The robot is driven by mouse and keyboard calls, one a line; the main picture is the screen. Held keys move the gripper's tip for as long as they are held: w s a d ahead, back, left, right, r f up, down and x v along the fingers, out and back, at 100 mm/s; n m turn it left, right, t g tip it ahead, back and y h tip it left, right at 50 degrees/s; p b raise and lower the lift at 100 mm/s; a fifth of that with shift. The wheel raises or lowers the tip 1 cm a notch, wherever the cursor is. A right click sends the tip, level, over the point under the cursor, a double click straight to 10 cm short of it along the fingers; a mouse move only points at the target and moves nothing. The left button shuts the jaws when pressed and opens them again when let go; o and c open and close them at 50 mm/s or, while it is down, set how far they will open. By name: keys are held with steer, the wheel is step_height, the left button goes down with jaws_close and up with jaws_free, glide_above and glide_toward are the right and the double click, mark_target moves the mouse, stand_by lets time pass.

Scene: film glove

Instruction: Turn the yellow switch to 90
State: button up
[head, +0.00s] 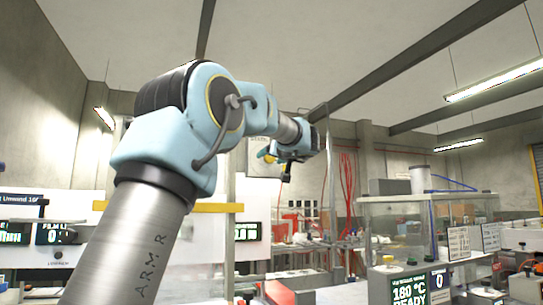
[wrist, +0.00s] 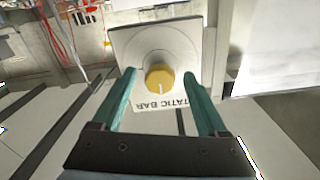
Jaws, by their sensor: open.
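The yellow switch (wrist: 160,79) is a round knob with a pale mark on its face. It sits on a light square plate (wrist: 128,42) lettered "STATIC BAR", with a round pale ring around the knob. My gripper (wrist: 160,82) is open in the wrist view. Its two teal fingers reach toward the plate, one on each side of the knob in the picture, with gaps between them and the knob. I cannot tell how deep the fingertips are relative to it. In the head view my gripper (head: 287,165) is raised at the arm's end, small and partly unclear.
A clear-walled machine enclosure (head: 400,225) stands at the right. A green display (head: 408,291) reading 180 °C READY is at the lower right. Red cables (head: 346,190) hang on the back wall. A yellow bar (head: 215,207) runs behind my arm.

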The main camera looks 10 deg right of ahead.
jaws_close()
stand_by(0.6)
